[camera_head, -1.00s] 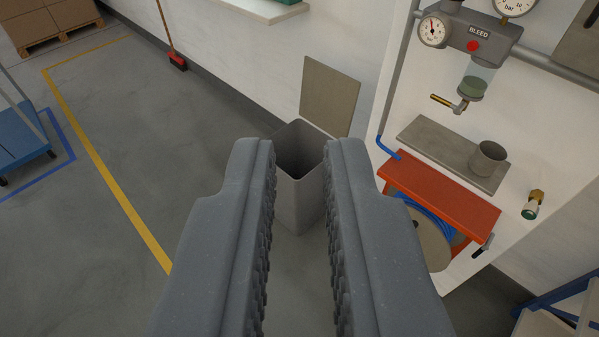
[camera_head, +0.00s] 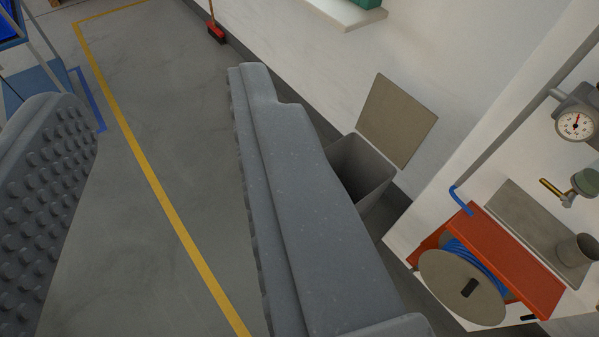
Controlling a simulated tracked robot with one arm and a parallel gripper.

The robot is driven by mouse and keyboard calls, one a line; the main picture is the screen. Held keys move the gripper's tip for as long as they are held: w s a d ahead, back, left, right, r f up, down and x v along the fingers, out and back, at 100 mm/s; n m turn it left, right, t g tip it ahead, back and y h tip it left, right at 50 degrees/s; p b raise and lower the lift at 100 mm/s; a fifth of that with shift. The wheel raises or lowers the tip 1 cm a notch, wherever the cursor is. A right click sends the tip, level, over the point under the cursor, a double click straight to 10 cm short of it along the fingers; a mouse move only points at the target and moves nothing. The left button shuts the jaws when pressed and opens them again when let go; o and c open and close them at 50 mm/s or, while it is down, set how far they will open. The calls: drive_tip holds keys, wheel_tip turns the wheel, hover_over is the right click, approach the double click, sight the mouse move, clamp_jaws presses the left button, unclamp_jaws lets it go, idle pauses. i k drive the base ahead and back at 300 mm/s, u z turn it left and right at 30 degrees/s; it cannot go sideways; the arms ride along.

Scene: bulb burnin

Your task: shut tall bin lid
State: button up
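The tall bin (camera_head: 372,165) is a grey, open-topped box on the floor against the white wall. Its flat beige-grey lid (camera_head: 397,120) stands raised behind the opening, tilted back near the wall. My gripper (camera_head: 165,85) is wide open, with nothing between its fingers. Both fingers are large in the view, and the right finger hides the lower part of the bin. The bin and lid lie to the right of the right finger, beyond it.
A red shelf (camera_head: 515,260) with a blue hose reel (camera_head: 465,285) below it is right of the bin. A pipe and gauge (camera_head: 575,125) are at the right. A red broom (camera_head: 215,30) leans at the back. Open floor (camera_head: 150,230) with a yellow line lies left.

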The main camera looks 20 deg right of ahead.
sight(392, 121)
drive_tip(key=u, duration=0.2)
drive_tip(key=i, duration=1.35)
drive_tip(key=z, duration=0.7)
drive_tip(key=i, duration=0.7)
drive_tip(key=z, duration=0.6)
